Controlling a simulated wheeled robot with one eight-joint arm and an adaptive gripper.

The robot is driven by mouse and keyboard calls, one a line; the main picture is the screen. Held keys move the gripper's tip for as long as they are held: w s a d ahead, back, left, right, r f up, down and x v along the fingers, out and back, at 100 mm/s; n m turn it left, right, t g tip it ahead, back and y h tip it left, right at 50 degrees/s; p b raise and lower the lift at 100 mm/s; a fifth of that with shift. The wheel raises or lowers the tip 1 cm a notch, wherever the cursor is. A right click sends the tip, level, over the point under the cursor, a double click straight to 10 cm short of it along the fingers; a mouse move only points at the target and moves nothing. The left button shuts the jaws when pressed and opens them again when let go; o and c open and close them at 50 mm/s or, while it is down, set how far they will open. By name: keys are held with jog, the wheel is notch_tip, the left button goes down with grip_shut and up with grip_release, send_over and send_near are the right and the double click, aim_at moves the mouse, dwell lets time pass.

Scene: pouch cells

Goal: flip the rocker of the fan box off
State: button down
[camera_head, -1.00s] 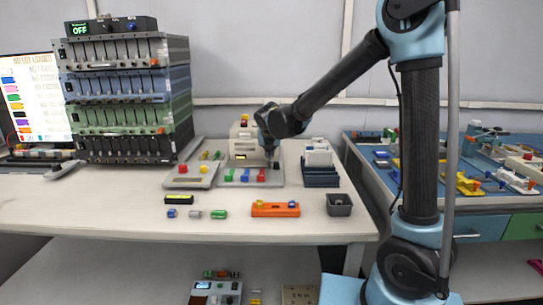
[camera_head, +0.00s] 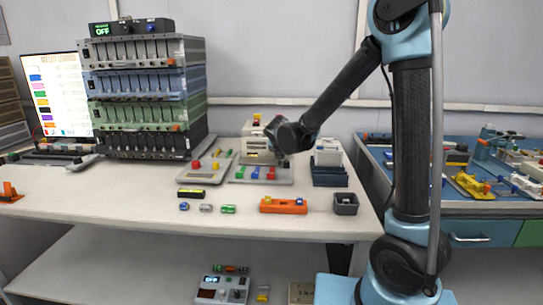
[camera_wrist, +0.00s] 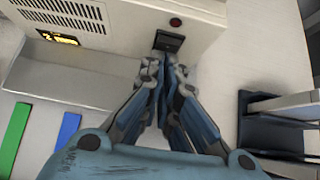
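The fan box appears to be the cream box with a vent grille (camera_wrist: 110,35), seen close in the wrist view. Its front carries a black rocker (camera_wrist: 168,41), a round red lamp and a small yellow display. I cannot tell the rocker's position clearly. In the head view the cream box (camera_head: 253,131) stands at the back of the table, partly behind my arm. My gripper (camera_wrist: 163,66) points at the box front with its fingers together and empty. Its tips are just below the rocker in the picture; contact is unclear. In the head view the fingertips (camera_head: 283,162) are small and mostly hidden.
A tray (camera_head: 238,181) with coloured blocks lies in front of the box. A dark blue rack (camera_head: 329,177) stands close on the right. An orange holder (camera_head: 284,206) and a grey bin (camera_head: 346,204) are nearer the front. A tall cell rack (camera_head: 143,97) stands left.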

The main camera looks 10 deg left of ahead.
jog(key=shift+w+d+r, duration=0.1)
jog(key=shift+w, duration=0.3)
